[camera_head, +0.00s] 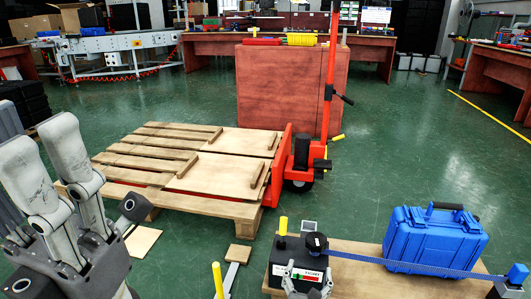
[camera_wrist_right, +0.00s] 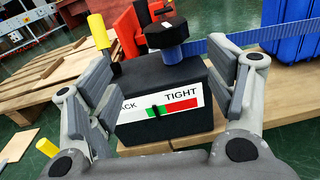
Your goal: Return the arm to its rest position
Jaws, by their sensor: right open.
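A black tensioner box (camera_head: 283,258) stands at the bottom centre of the head view, with a black knob (camera_head: 316,242) on top. In the right wrist view its label (camera_wrist_right: 165,108) reads "TIGHT", with a green and red band and a small black pointer near the green part. My right gripper (camera_wrist_right: 168,85) is open, its fingers on either side of the box's front, with nothing between the pads; contact with the box cannot be told. My left gripper (camera_head: 42,138) points upward at the left; its two fingers show side by side, and its opening is unclear.
A blue strap (camera_head: 405,266) runs right from the box past a blue case (camera_head: 435,240) on a wooden board (camera_head: 360,283). A pallet (camera_head: 190,165) with a red pallet jack (camera_head: 328,80) stands behind. A conveyor (camera_head: 110,42) is far left. Green floor at right is clear.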

